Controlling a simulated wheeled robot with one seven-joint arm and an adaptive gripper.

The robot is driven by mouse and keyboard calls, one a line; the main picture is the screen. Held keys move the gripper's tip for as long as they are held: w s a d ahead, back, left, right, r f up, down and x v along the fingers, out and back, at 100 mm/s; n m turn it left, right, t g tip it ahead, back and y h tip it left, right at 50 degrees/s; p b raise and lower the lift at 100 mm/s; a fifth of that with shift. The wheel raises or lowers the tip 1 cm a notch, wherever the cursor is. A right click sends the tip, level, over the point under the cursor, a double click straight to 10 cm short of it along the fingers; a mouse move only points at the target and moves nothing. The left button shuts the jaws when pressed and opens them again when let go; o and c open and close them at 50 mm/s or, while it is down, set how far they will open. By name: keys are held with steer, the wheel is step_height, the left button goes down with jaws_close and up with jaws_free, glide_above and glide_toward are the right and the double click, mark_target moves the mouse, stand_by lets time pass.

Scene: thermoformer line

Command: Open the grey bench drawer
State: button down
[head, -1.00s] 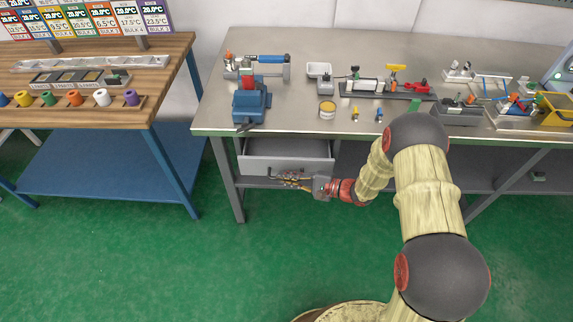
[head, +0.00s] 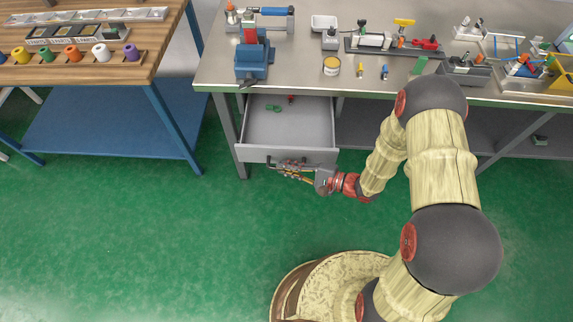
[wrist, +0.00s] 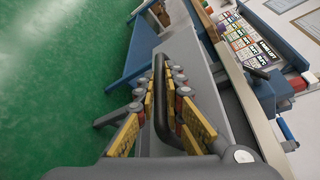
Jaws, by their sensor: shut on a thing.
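The grey bench drawer (head: 290,125) is pulled out from under the steel bench in the head view, with its inside showing. A green item (head: 273,107) and a small red item (head: 291,99) lie at its back. My gripper (head: 277,168) is at the drawer's front face. In the wrist view the dark bar handle (wrist: 161,100) runs between the yellow-padded fingers of my gripper (wrist: 162,98), which are shut on it.
The steel bench (head: 215,72) carries a blue vise (head: 252,62), a yellow tin (head: 332,66) and several tools. A wooden table (head: 130,68) with a blue lower shelf (head: 110,125) stands to the left.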

steer(key=c, duration=1.9)
jaws_free()
steer(key=v, duration=1.2)
